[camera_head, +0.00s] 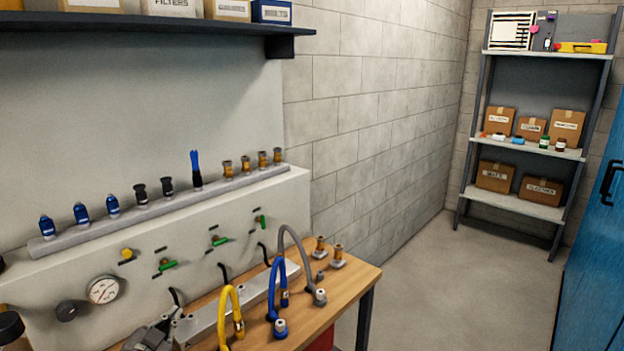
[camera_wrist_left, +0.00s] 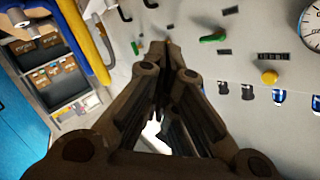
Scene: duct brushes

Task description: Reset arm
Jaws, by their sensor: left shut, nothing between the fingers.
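My left gripper (camera_head: 158,334) is at the bottom edge of the head view, low over the left part of the wooden bench, near the yellow hose. In the left wrist view, its dark fingers (camera_wrist_left: 163,50) meet at the tips with nothing between them, in front of the pale panel. Most of my left arm is outside the head view. My right gripper does not show in either view.
A yellow hose (camera_head: 229,312), a blue hose (camera_head: 273,290) and a grey hose (camera_head: 300,250) arch over the wooden bench (camera_head: 345,291). The panel carries a gauge (camera_head: 103,290) and green-handled valves. A shelving unit (camera_head: 515,209) stands far right; the floor before it is clear.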

